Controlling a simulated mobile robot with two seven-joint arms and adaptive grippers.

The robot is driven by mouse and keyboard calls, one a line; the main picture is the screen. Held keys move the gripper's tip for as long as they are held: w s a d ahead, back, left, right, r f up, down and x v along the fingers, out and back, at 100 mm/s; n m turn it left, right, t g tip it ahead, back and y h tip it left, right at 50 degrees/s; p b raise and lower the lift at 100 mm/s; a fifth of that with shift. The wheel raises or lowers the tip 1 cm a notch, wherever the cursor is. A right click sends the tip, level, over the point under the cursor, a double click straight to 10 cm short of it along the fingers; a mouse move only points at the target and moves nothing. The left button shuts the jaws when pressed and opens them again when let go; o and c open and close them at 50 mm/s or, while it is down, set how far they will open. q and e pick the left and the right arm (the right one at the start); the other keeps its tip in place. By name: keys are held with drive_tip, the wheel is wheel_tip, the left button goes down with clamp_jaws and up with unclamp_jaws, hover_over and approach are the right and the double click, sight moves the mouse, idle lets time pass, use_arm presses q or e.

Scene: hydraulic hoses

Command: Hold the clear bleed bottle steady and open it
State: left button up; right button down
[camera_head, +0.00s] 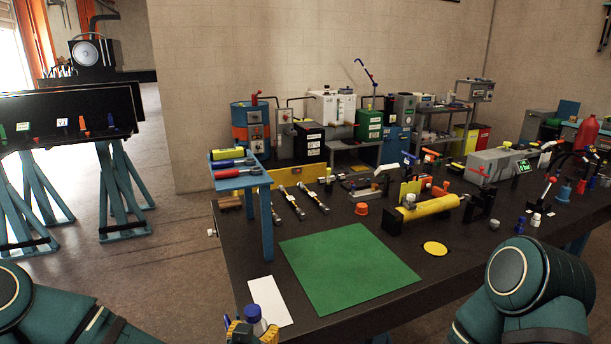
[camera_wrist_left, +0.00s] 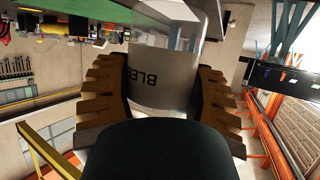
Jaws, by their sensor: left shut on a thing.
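The clear bleed bottle (camera_wrist_left: 175,30) stands between the fingers of my left gripper (camera_wrist_left: 165,100) in the left wrist view. Its pale label shows the letters "BLE". In the head view the bottle's blue cap (camera_head: 252,313) is on top, at the bottom edge of the picture, in front of the table's near left corner. My left gripper (camera_head: 251,332) shows there with yellowish fingers around the bottle, shut on it. The lower part of the bottle is cut off. My right gripper is out of view; only part of my right arm shows at the bottom right.
The dark table (camera_head: 245,266) carries a green mat (camera_head: 350,266) and a white sheet (camera_head: 270,301) near the bottle. A blue stand (camera_head: 267,223) rises at the left edge. A yellow cylinder (camera_head: 427,209), an orange cap (camera_head: 361,209) and several tools lie behind. The mat is bare.

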use_arm(q)
drive_tip(key=a+f+n+y, duration=0.1)
drive_tip(key=a+f, duration=0.2)
drive_tip(key=a, duration=0.4)
drive_tip(key=shift+f+n+y, duration=0.3)
drive_tip(key=shift+f, duration=0.05)
